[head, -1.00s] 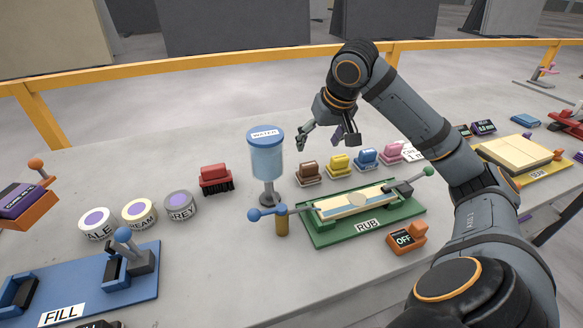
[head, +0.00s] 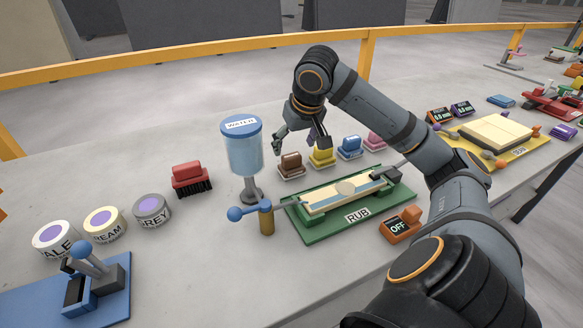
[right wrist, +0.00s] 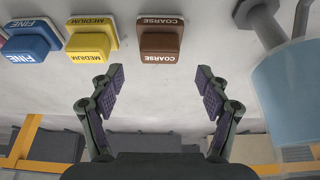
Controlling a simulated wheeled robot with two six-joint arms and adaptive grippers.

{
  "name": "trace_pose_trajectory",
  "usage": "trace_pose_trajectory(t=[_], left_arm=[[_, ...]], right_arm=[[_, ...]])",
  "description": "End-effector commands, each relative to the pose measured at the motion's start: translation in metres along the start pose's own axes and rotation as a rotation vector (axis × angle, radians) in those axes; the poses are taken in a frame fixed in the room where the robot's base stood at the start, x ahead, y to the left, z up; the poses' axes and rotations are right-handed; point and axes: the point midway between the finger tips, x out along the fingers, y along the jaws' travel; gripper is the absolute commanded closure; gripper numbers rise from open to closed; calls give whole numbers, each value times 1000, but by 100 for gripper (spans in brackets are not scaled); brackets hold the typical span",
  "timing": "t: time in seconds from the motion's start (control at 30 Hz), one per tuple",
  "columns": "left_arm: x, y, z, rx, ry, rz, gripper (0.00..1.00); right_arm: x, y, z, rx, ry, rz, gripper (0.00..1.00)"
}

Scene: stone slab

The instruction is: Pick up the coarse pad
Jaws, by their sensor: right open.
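The coarse pad (head: 290,166) is a brown block on a pale base, standing on the stone slab just right of the water dispenser. In the right wrist view the coarse pad (right wrist: 160,42) shows its COARSE label upside down, ahead of the fingers and about centred between them. My right gripper (head: 301,146) is open and empty, above and behind the coarse pad in the head view. Its two spread fingers also show in the right wrist view (right wrist: 159,76), apart from the pad. My left gripper is not in view.
The yellow medium pad (head: 321,156), blue fine pad (head: 349,147) and a pink pad (head: 374,140) stand in a row to the right. The water dispenser (head: 243,155) stands close on the left. The green RUB station (head: 318,232) lies in front.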

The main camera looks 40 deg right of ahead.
Motion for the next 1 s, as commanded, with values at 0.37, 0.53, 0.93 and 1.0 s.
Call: trace_pose_trajectory(t=[0.37, 0.53, 0.93, 1.0], left_arm=[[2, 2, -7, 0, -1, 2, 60], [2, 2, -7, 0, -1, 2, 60], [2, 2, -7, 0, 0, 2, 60], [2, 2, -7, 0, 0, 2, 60]], right_arm=[[41, 0, 3, -1, 0, 0, 24], [40, 0, 3, -1, 0, 0, 39], [40, 0, 3, -1, 0, 0, 85], [40, 0, 3, -1, 0, 0, 85]])
